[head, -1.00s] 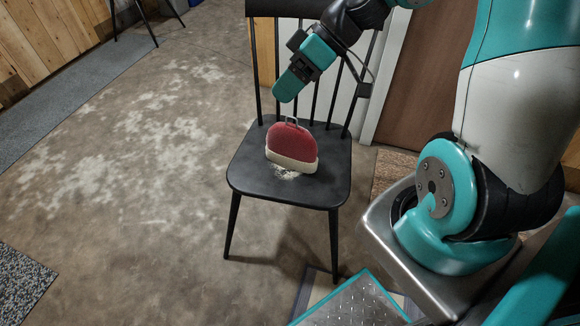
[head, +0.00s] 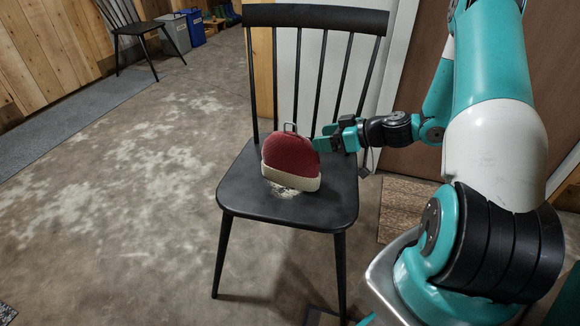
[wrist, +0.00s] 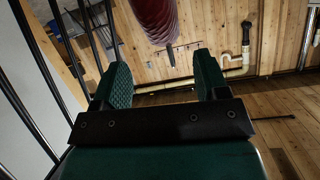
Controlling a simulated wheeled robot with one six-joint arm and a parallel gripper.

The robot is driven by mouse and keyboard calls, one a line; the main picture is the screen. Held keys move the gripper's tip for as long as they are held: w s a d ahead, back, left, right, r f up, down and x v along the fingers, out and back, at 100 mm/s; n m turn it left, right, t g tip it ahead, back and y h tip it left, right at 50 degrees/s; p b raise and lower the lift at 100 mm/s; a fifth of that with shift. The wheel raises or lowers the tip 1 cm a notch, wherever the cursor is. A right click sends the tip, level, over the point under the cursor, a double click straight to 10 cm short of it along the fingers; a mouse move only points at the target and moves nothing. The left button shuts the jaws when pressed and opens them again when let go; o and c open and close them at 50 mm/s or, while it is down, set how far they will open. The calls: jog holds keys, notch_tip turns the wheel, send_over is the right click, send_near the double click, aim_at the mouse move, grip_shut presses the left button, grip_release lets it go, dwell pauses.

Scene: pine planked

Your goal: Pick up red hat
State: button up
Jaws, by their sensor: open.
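The red hat (head: 292,156), with a cream brim and a small loop on top, sits upright on the seat of a black chair (head: 236,190). My gripper (head: 326,142) is just right of the hat in the head view, about level with its upper part. In the wrist view my gripper (wrist: 163,78) has its two green fingers spread, with nothing between them. The hat's red ribbed side (wrist: 156,20) shows at the top of the wrist view, ahead of the fingers. Whether a fingertip touches the hat cannot be told.
The chair's spindle back (head: 315,18) rises behind the hat, and its spindles run close along the left of the wrist view. A pale worn patch marks the seat front. The floor at left is clear.

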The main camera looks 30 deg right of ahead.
aim_at(305, 140)
jog(key=b+x, duration=0.1)
jog(key=x, duration=0.7)
jog(key=shift+r, duration=0.1)
jog(key=shift+c, duration=0.2)
